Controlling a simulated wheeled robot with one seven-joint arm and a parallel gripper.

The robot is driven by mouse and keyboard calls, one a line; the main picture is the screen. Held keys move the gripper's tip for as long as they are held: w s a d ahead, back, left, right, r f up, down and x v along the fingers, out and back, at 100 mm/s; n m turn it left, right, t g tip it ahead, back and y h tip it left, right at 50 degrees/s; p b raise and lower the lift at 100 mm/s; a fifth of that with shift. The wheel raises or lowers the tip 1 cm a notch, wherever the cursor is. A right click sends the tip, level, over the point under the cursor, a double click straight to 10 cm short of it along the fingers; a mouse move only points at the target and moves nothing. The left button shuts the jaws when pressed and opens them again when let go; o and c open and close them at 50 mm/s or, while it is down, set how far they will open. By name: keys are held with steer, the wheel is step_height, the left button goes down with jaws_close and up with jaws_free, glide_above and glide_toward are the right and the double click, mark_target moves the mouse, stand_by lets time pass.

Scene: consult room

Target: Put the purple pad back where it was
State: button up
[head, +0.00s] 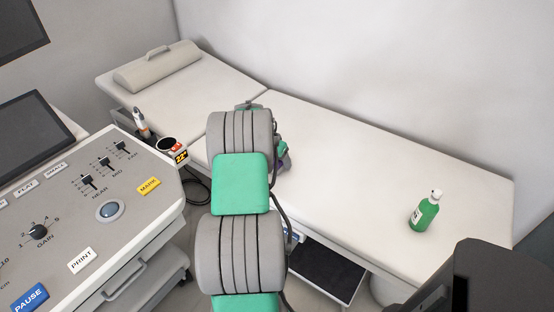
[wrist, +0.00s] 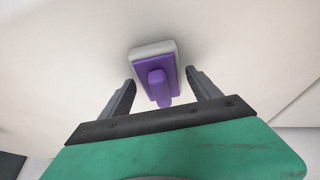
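The purple pad (wrist: 172,68) shows in the wrist view as a purple block with a raised purple grip on a pale grey base, against the white couch top. My gripper (wrist: 160,77) is open, with one dark finger on each side of the pad's grip. A gap shows between each finger and the pad, so the fingers do not look closed on it.
A green bottle (head: 425,211) stands on the couch's right end. A grey bolster (head: 157,67) lies at its far left. The control console (head: 130,225) stands at left, with a small orange-display device (head: 181,155) nearby. The couch's middle right is clear.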

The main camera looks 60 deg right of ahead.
steer(key=shift+o, duration=0.4)
steer(key=shift+r, duration=0.25)
steer(key=v, duration=1.2)
steer(key=shift+f, duration=0.1)
